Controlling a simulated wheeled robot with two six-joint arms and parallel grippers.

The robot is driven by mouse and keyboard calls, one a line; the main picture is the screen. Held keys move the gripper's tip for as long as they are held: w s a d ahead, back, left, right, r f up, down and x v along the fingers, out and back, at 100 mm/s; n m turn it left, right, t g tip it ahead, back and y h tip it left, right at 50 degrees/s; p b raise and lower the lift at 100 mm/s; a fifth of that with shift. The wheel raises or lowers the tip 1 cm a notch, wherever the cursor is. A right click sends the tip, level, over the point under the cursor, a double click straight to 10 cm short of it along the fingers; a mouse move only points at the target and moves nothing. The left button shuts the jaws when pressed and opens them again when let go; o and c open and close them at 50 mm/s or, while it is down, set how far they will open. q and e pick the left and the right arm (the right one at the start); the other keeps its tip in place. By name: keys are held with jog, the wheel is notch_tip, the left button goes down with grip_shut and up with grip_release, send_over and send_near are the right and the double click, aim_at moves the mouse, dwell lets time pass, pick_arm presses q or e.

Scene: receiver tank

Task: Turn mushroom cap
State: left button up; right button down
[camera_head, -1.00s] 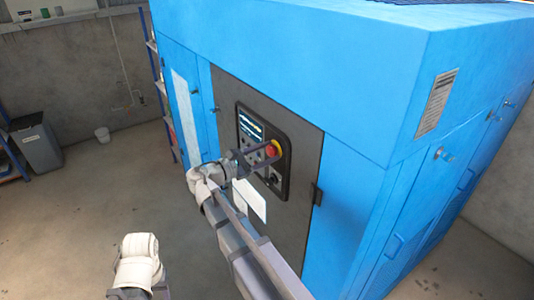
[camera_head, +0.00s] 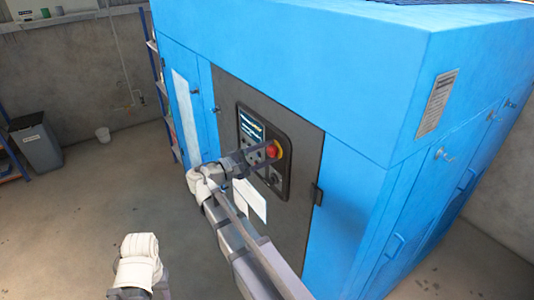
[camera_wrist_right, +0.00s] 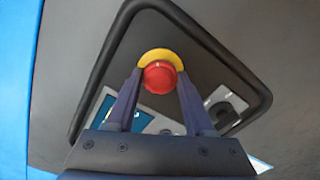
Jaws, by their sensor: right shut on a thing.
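The red mushroom cap (camera_head: 272,149) sits on a yellow ring (camera_wrist_right: 160,56) on the dark control panel (camera_head: 246,140) of the blue cabinet. In the right wrist view the cap (camera_wrist_right: 160,79) lies between the tips of my two dark fingers, one on each side. My right gripper (camera_wrist_right: 160,84) is shut on the cap. In the head view its fingers (camera_head: 266,153) reach the cap from the lower left and hide part of it. My left gripper is not in view; only a pale part of my left arm shows at the bottom.
The panel carries a lit screen (camera_head: 251,127), small buttons and a dark switch (camera_wrist_right: 226,107). A grey bin (camera_head: 36,145) stands far left.

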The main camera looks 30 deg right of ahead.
dwell(0.3)
jog(key=shift+c, duration=1.3)
grip_release()
jog(key=a, duration=0.7)
jog(key=shift+s+a, duration=0.3)
jog(key=shift+a, duration=0.05)
jog(key=s+a+f+m+y+b, duration=0.1)
jog(key=s+a+f+y, duration=0.55)
jog(key=f, duration=0.35)
jog(key=s+a+f+m+y+b, duration=0.1)
jog(key=s+a+f+y, duration=0.45)
jog(key=a+f, duration=0.4)
jog(key=s+a+f+m+g+y, duration=0.1)
jog(key=s+a+f+y, duration=0.3)
jog(key=a, duration=0.2)
jog(key=shift+a+g+y, duration=0.3)
jog(key=shift+g+y, duration=0.1)
